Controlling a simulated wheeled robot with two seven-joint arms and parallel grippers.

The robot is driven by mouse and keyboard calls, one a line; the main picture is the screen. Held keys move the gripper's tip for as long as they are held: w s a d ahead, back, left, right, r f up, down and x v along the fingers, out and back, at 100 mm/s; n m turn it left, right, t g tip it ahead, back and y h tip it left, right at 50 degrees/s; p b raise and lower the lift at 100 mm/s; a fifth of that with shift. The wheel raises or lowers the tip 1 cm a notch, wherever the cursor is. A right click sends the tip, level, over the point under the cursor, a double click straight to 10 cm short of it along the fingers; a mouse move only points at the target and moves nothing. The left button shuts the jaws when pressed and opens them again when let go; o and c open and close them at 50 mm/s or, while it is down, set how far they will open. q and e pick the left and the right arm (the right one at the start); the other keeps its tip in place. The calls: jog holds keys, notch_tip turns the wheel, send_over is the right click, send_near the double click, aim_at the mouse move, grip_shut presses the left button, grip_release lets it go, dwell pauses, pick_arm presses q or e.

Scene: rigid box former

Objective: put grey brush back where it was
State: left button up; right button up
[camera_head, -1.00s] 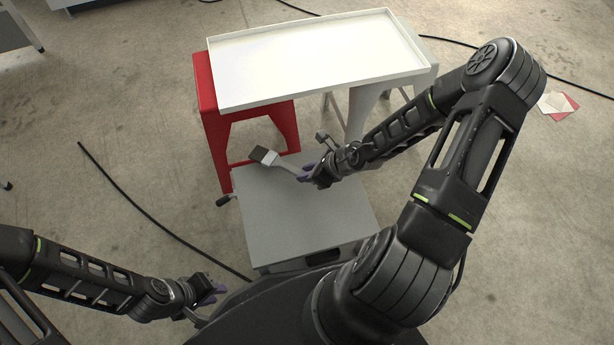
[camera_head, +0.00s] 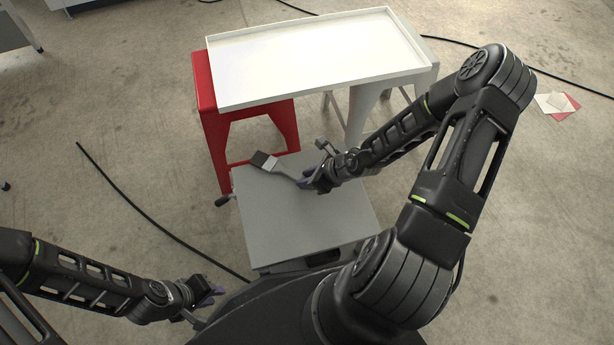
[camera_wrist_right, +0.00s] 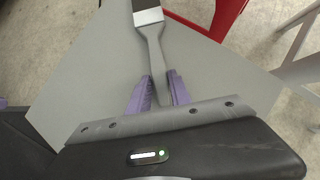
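The grey brush (camera_head: 276,166) has a grey handle, a pale metal band and dark bristles. My right gripper (camera_head: 305,180) is at its handle end, over the grey box top (camera_head: 300,215). In the right wrist view the purple fingers of my right gripper (camera_wrist_right: 159,92) lie on both sides of the brush handle (camera_wrist_right: 154,50), which runs away from me with the bristles at the top edge. The fingers look closed on the handle. Whether the brush touches the box top is unclear. My left gripper (camera_head: 215,291) is at lower left, away from the brush; its finger gap is too small to judge.
A white tray (camera_head: 222,97) rests across a red stool (camera_head: 207,95) and a pale stool (camera_head: 362,110) behind the box. It looks empty. A black cable (camera_head: 150,225) lies on the floor at left. Paper sheets (camera_head: 552,104) lie at far right.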

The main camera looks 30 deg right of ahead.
jog(key=o, duration=0.3)
jog(key=shift+o, duration=0.2)
jog(key=shift+r, duration=0.15)
jog(key=shift+r, duration=0.25)
jog(key=p+v, duration=0.7)
jog(key=v, duration=0.5)
jog(key=shift+r, duration=0.25)
